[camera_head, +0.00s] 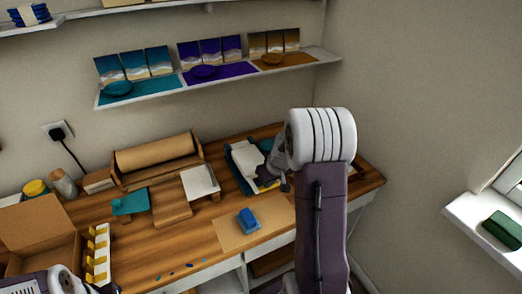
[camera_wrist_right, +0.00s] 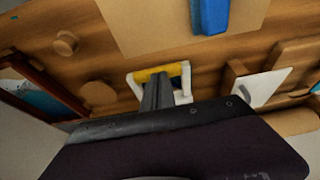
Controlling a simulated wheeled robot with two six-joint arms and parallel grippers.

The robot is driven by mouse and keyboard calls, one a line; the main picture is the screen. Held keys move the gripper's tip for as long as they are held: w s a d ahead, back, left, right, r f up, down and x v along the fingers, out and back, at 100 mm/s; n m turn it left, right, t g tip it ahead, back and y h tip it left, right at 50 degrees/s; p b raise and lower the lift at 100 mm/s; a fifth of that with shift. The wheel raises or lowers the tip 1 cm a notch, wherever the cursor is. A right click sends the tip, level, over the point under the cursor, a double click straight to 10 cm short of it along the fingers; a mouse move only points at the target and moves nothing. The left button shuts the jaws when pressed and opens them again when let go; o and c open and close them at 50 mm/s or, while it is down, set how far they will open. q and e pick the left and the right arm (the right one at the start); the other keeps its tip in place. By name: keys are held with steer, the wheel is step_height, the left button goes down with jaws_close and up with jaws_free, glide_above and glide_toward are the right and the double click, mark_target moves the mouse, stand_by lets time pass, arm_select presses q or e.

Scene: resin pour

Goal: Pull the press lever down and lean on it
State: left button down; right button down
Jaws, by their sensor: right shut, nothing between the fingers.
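The press lever shows in the right wrist view as a yellow bar (camera_wrist_right: 160,73) with white side arms. In the head view, the teal and white press (camera_head: 245,160) stands right of the middle of the bench, and a little of the yellow bar (camera_head: 267,187) shows at its front. My right gripper (camera_wrist_right: 157,82) is shut and empty, its fingertips at the yellow bar and overlapping it in the picture. I cannot tell whether they touch it. In the head view, my right gripper (camera_head: 265,178) and arm hide part of the press. My left gripper's fingers are not visible.
A blue block (camera_head: 249,219) lies on a tan mat (camera_head: 270,224) in front of the press. Left are a white-topped stand (camera_head: 200,183), a paper roll (camera_head: 155,153), a teal piece (camera_head: 129,201), a cardboard box (camera_head: 40,228) and a yellow rack (camera_head: 98,255). A shelf (camera_head: 220,82) hangs above.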

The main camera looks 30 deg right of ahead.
steer(key=shift+f+b, duration=0.3)
steer(key=shift+f, duration=0.35)
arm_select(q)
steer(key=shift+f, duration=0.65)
arm_select(e)
steer(key=shift+r, duration=0.1)
